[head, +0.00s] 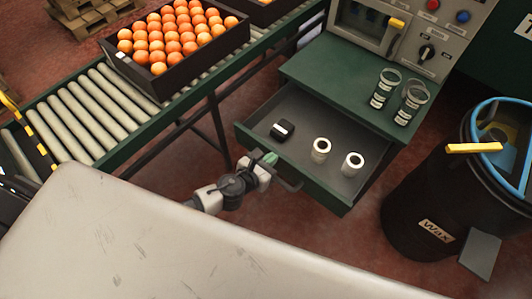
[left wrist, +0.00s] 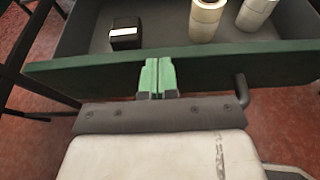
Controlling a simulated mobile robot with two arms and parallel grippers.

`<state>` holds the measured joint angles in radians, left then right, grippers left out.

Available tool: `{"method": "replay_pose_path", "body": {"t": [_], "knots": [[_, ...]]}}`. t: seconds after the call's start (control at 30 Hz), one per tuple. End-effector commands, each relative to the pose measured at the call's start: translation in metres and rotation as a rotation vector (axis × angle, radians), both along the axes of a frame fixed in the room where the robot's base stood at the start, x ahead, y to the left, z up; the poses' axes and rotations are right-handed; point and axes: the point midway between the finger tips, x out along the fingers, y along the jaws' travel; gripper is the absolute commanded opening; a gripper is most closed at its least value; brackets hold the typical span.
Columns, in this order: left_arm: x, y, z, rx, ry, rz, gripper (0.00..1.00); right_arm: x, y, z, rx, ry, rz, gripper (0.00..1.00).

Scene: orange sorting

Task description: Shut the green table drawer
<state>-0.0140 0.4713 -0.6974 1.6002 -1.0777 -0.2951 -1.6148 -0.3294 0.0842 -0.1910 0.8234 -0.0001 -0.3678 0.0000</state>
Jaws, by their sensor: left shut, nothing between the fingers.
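The green table drawer (head: 315,187) is pulled out from the green table (head: 345,82) in the head view. Inside it lie a black item with a white label (head: 282,129) and two white rolls (head: 321,150). The drawer's front panel (left wrist: 205,67) spans the left wrist view, with part of its handle (left wrist: 241,90) at right. My left gripper (head: 266,160) is shut and empty, its green fingertips (left wrist: 159,78) at the outside of the front panel, beside the handle. Whether they touch the panel is not clear. My right gripper is not in view.
A roller conveyor (head: 95,112) with a crate of oranges (head: 160,68) runs along the left. Several clear labelled cups (head: 411,104) stand on the table top. A black wax barrel (head: 420,205) stands at the right, near the drawer.

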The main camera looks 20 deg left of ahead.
Motion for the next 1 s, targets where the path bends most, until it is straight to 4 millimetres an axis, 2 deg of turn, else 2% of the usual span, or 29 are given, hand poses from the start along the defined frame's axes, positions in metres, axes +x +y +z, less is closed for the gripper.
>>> {"method": "replay_pose_path", "body": {"t": [0.4,0.57,0.77,1.0], "knots": [[-0.001,-0.003,0.000,-0.002,-0.001,-0.001,0.00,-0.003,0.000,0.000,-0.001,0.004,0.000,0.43],[0.005,-0.005,0.001,-0.001,-0.002,-0.001,0.00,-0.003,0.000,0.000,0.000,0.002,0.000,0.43],[0.032,-0.014,0.003,-0.002,-0.005,0.000,0.00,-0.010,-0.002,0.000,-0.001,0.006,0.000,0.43],[0.088,-0.034,0.002,-0.001,-0.006,0.000,0.00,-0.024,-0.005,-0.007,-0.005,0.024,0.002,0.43]]}}
